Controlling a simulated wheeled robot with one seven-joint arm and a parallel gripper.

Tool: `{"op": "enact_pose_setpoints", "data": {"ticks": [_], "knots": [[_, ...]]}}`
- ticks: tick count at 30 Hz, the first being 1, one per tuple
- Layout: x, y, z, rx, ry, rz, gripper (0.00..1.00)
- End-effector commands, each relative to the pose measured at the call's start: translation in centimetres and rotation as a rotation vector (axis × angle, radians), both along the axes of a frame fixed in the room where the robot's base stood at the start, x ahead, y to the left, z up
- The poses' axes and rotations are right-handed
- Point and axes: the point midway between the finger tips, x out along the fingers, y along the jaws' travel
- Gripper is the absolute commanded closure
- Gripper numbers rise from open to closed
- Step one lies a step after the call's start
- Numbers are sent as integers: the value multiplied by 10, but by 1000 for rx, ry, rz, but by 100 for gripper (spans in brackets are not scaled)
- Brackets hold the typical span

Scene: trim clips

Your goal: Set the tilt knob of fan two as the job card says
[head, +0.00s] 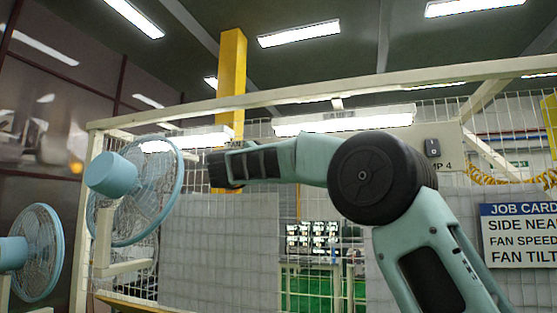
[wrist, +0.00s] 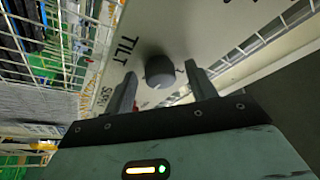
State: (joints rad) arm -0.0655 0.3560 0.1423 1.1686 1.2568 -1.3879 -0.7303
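A dark round knob (wrist: 160,72) stands on a pale panel (wrist: 185,25) marked "TILT" in the wrist view. A small pale mark shows on its lower rim, and a partly hidden character is beside it. My gripper (wrist: 161,73) is open, with one finger on each side of the knob in the picture; I cannot tell whether they touch it.
A second blue fan (head: 36,252) stands at the far left. A cream frame with wire mesh (head: 330,92) spans the back. A switch (head: 432,147) and a yellow coiled hose (head: 500,177) are at the right. More lettering, partly hidden, is on the panel.

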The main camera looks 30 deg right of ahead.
Motion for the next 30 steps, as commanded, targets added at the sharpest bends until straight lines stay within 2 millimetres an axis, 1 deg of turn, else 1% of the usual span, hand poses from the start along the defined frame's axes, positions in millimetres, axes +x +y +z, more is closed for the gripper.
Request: {"op": "enact_pose_setpoints", "data": {"ticks": [7, 11, 14, 24, 30], "knots": [[0, 1, 0, -1, 1, 0, 45], [-2, 9, -4, -1, 1, 3, 45], [-8, 23, -10, 0, 0, 4, 45], [-36, 94, -32, 0, -1, 6, 45], [-50, 131, -42, -1, 0, 5, 45]]}}
